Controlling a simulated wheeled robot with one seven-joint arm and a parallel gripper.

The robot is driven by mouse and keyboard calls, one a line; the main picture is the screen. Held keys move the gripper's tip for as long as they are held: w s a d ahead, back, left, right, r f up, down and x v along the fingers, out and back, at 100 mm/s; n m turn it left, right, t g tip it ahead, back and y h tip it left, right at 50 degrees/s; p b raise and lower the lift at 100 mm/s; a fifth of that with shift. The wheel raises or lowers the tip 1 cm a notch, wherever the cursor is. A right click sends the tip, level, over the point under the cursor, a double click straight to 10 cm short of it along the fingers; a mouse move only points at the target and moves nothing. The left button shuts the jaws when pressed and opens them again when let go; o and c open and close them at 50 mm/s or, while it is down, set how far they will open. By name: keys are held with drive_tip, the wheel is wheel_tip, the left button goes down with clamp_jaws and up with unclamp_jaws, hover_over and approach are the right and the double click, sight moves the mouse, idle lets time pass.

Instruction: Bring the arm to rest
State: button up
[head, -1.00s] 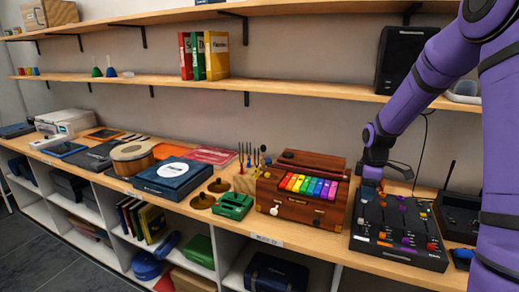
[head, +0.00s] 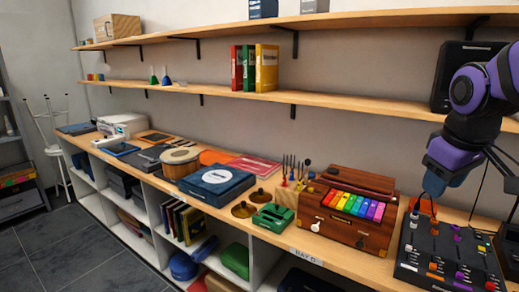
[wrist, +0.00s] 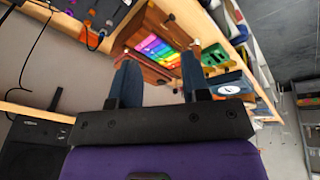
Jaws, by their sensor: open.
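My purple arm shows at the right of the head view, folded in front of the upper shelf. My gripper (head: 432,186) points down above the back of the black mixer-like panel (head: 450,245), near the wooden box with coloured bars (head: 350,210). In the wrist view my gripper (wrist: 160,78) has its two dark fingers apart, with nothing between them. Beyond the fingers, the wooden box with coloured bars (wrist: 160,48) shows. From these frames I cannot tell the exact gap between gripper and panel.
The long wooden counter (head: 235,218) holds a blue box (head: 216,182), a drum (head: 180,162) and a green case (head: 273,218). A shelf (head: 330,108) with binders (head: 254,68) and a black speaker (head: 455,75) is close behind my arm. The floor (head: 50,240) at left is clear.

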drive_tip(key=s+a+r+m+t, duration=0.1)
drive_tip(key=s+m, duration=0.1)
drive_tip(key=s, duration=0.4)
drive_tip(key=s+a+r+m+t+y, duration=0.1)
drive_tip(key=s+a, duration=0.1)
drive_tip(key=s, duration=0.4)
drive_tip(key=shift+s+a+m, duration=0.2)
drive_tip(key=shift+s+m, duration=0.05)
drive_tip(key=shift+m, duration=0.15)
drive_tip(key=shift+r, duration=0.1)
